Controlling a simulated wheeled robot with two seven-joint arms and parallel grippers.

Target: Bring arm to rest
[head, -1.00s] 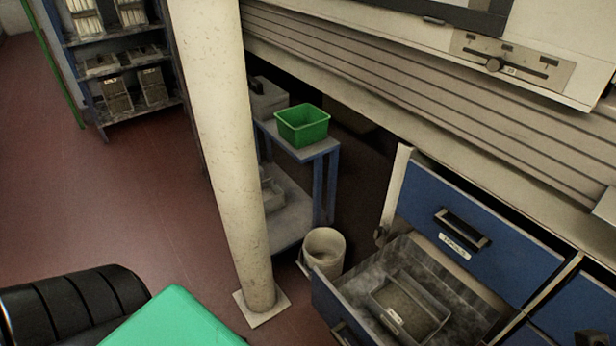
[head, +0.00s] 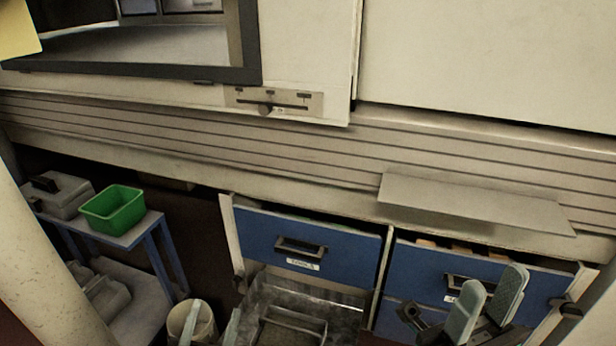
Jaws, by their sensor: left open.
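My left gripper (head: 211,324) is at the bottom edge, left of centre. Its two thin grey fingers stand apart with nothing seen between them. One finger overlaps the pale bucket (head: 201,335); the other is by the open lower drawer (head: 345,317). My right gripper (head: 487,299) is at the lower right, in front of the right blue drawer (head: 420,272). Its two broad grey-green fingers point up with a gap between them, and I see nothing held. Most of both arms is out of view.
A green bin (head: 113,209) stands on a blue-legged table (head: 160,220) at the left. A pale pillar (head: 40,265) is at the left edge. A slanted metal shelf (head: 470,203) juts from the slatted panel above the drawers. The lower drawer holds a grey tray (head: 290,330).

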